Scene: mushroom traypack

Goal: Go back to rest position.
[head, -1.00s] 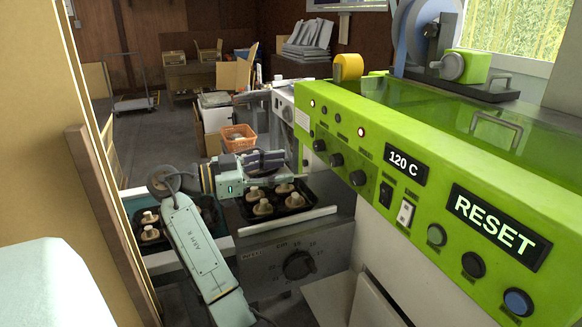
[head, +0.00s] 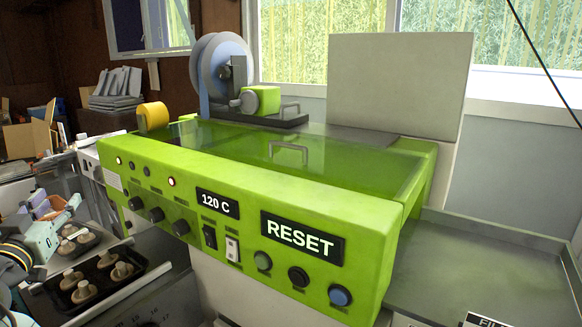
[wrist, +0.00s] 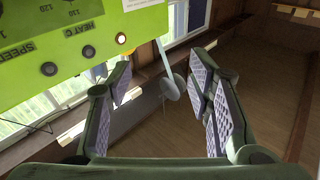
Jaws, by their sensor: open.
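My gripper (wrist: 160,78) is open in the wrist view, with its two padded fingers well apart and nothing between them. A black tray (head: 103,290) with several pale mushrooms stands at the lower left of the head view, close to the arm. More mushrooms (head: 68,246) sit just behind it, partly hidden by the arm.
The green sealing machine (head: 290,205) with its RESET label fills the middle; it also shows at the upper left of the wrist view (wrist: 70,40). A grey metal outfeed surface (head: 480,275) lies to its right. Boxes and an orange basket (head: 62,208) are at left.

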